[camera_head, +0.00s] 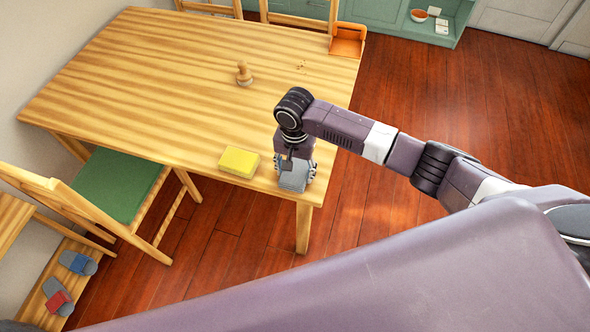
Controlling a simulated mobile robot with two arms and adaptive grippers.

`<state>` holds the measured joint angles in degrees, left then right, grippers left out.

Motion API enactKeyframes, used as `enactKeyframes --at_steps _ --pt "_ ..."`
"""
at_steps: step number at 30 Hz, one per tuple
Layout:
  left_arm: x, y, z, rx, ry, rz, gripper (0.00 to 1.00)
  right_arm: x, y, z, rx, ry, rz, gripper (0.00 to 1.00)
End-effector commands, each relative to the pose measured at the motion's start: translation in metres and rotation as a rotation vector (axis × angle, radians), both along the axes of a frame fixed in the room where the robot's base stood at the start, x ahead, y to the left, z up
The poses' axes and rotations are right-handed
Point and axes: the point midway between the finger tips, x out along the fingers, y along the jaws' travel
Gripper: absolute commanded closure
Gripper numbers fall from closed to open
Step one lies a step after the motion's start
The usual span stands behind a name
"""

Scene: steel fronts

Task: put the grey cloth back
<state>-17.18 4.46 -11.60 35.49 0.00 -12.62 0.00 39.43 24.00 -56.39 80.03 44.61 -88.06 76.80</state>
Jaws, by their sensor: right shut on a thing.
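The grey cloth (293,181) is at the near right corner of the wooden table (180,75). My right gripper (297,167) points down over it and is shut on it. I cannot tell whether the cloth touches the table top or is just above it. My left gripper is not in view.
A yellow sponge (239,162) lies just left of the cloth. A wooden peg-like object (244,74) stands mid-table, with crumbs (302,66) beyond. An orange dustpan-like tray (347,41) sits at the far right corner. A green-seated chair (113,184) stands at the near left.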

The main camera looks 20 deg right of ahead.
Motion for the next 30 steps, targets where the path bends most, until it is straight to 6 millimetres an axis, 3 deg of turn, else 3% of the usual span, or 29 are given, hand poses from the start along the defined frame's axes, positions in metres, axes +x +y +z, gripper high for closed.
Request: enactKeyframes --at_steps 8,9,13,23,30 --pt "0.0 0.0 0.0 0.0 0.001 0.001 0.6 0.0 0.0 -0.002 0.001 0.001 -0.001 0.66" --pt "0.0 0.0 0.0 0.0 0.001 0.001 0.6 0.0 0.0 -0.003 0.001 0.001 -0.001 0.44" --pt "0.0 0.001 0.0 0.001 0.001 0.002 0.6 0.0 0.0 -0.002 0.0 0.0 -0.001 0.3" --pt "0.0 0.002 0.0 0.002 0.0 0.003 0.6 0.0 0.0 0.0 -0.001 -0.001 0.0 0.29" --pt "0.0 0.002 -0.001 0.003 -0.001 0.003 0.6 0.001 0.0 0.033 0.002 -0.005 0.0 0.29"
